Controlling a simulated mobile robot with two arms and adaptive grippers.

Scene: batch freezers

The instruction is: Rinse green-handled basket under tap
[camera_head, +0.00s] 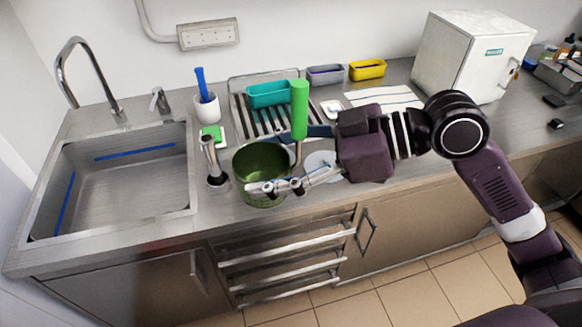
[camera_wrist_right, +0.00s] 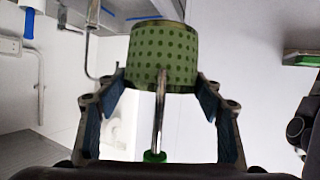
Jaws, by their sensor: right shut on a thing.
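The green-handled basket (camera_head: 258,165) is a dark green perforated bowl with an upright bright green handle (camera_head: 299,108). It is at the counter's front, right of the sink (camera_head: 185,195). My right gripper (camera_head: 287,160) is shut on the basket, one finger crossing in front of it and the other behind the handle. In the right wrist view, the basket (camera_wrist_right: 165,50) and its metal stem (camera_wrist_right: 159,115) show between the fingers. I cannot tell whether the basket touches the counter. The tap (camera_head: 72,62) arches over the sink's back left. My left gripper is not in view.
Behind are a white cup (camera_head: 207,108) with a blue brush, a green sponge (camera_head: 213,133) and a drying rack (camera_head: 240,124). A white box (camera_head: 462,62) stands back right. The sink basin looks empty.

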